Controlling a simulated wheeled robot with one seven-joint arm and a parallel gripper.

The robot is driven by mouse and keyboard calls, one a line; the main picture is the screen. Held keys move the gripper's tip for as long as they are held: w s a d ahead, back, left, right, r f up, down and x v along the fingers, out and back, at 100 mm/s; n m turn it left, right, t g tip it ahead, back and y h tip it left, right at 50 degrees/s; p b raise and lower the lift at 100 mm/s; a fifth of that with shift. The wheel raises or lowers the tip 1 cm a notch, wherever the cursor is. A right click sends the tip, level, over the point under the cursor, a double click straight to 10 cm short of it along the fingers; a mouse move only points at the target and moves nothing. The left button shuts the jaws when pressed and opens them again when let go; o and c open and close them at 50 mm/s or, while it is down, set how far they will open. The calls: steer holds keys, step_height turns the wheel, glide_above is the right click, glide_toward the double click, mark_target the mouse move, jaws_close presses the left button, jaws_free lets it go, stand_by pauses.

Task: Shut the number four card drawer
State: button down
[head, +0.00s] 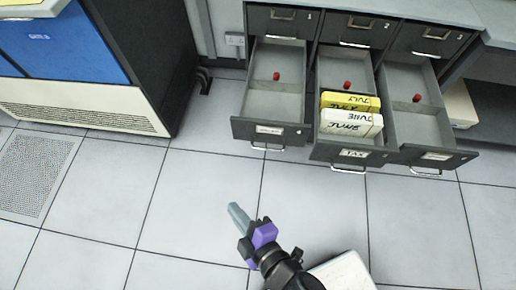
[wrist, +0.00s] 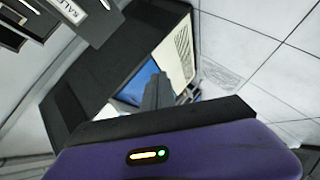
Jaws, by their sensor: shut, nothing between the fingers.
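Three drawers of a dark grey cabinet stand pulled out in the lower row. The left open drawer (head: 258,130) is empty but for a small red piece inside. The middle open drawer (head: 325,150) has a label like "TAX" and holds card bundles. The right open drawer (head: 440,158) looks empty but for a red piece. I cannot read a number four on any of them. My gripper (head: 236,214) is shut and empty, above the floor in front of the left drawer and apart from it. Its fingers also show in the wrist view (wrist: 158,92).
Above the open drawers is a row of three shut drawers (head: 355,31). The middle drawer's bundles are yellow (head: 350,102) and white (head: 350,123). A blue and black machine (head: 90,60) stands at left. Tiled floor (head: 190,195) in front of the drawers is clear.

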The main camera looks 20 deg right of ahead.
steer(key=w+a+f+n+h+b, duration=0.2)
steer(key=w+f+n+h+b, duration=0.1)
steer(key=w+f+n, duration=0.3)
steer(key=n+t+h+b, duration=0.1)
steer(key=n+t+h, duration=0.2)
steer(key=n+h, duration=0.6)
glide_toward(259, 132)
steer(key=b+x, duration=0.1)
steer(key=x, duration=0.5)
steer(key=shift+w+d+r, duration=0.15)
steer(key=shift+w+d, duration=0.05)
steer(key=shift+w, duration=0.15)
